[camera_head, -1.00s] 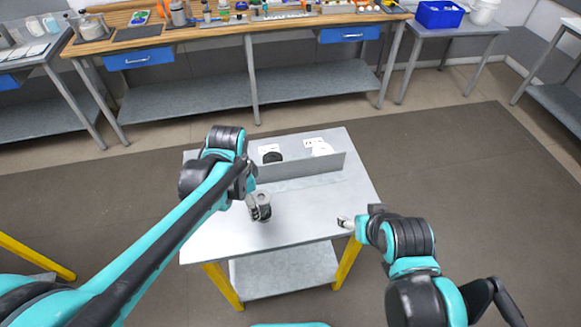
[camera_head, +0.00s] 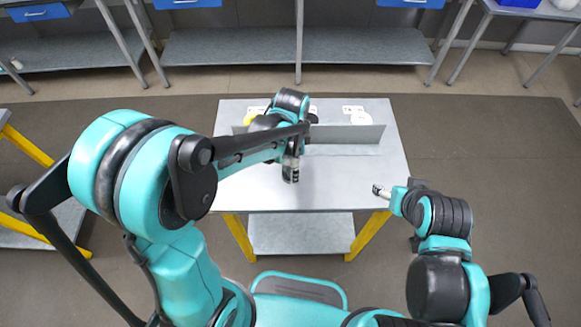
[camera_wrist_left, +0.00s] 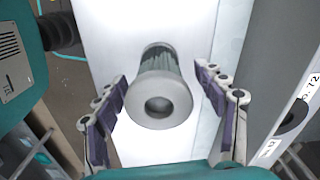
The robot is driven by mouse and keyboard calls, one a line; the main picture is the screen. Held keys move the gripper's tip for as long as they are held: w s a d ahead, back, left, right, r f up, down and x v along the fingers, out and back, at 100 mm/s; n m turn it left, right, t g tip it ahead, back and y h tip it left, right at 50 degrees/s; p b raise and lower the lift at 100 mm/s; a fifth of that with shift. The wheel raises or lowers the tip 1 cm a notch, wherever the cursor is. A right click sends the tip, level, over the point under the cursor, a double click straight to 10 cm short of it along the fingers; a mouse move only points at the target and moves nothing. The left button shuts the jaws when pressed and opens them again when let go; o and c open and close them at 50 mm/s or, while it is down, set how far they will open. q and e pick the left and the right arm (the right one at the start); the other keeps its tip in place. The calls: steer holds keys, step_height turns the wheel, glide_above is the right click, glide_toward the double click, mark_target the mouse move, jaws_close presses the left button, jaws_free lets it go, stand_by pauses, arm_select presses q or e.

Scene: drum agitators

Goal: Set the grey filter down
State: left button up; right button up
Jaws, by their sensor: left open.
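The grey filter (camera_head: 290,174) is a small cylinder with a ribbed grey side and a pale ring-shaped end. In the left wrist view the filter (camera_wrist_left: 158,100) is between the spread fingers of my left gripper (camera_wrist_left: 165,108), with gaps on both sides. My left gripper (camera_head: 292,160) is low over the table (camera_head: 340,185), right at the filter. The filter appears to rest on the tabletop, though its far end is hard to judge. My right gripper (camera_head: 380,190) is over the table's right front part, apart from the filter; its fingers are too small to read.
An upright grey divider panel (camera_head: 350,134) crosses the table behind the filter. White cards (camera_head: 352,109) and a yellow object (camera_head: 250,117) lie beyond it, partly hidden by my left arm. The tabletop between the filter and my right gripper is clear.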

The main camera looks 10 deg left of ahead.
arm_select(q)
steer(key=c, duration=1.3)
steer(key=shift+o, duration=0.2)
steer(key=shift+r, duration=0.15)
